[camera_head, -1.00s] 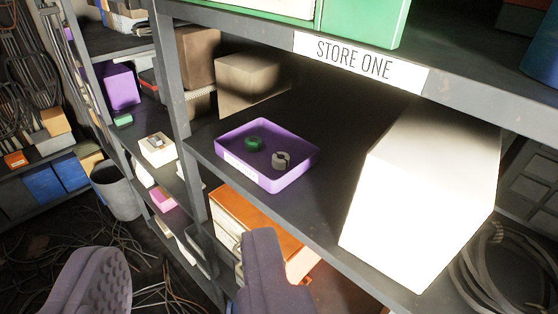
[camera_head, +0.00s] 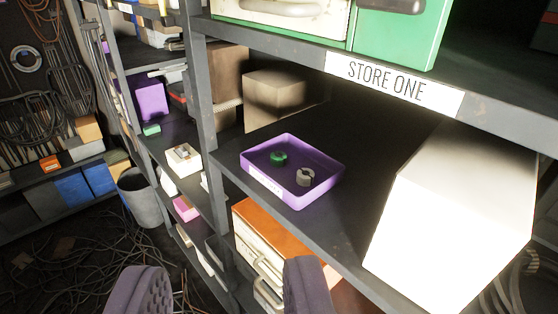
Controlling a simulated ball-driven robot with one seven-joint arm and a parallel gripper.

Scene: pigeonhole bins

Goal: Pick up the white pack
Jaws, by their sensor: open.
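The only large white pack-like thing in view is a plain white box (camera_head: 450,215), brightly lit, on the shelf at the right under the STORE ONE label. Its lower right part is washed out by glare. My gripper (camera_head: 226,272) is open at the bottom of the view, with its two purple-grey fingers wide apart and nothing between them. It is to the left of the white box and clearly apart from it.
A purple tray (camera_head: 320,191) with a green ring and a grey ring stands on the same shelf, left of the white box. The shelf board above carries the label (camera_head: 390,82). An orange-topped case (camera_head: 268,228) is below. Shelf uprights (camera_head: 200,85) stand left; cables cover the floor.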

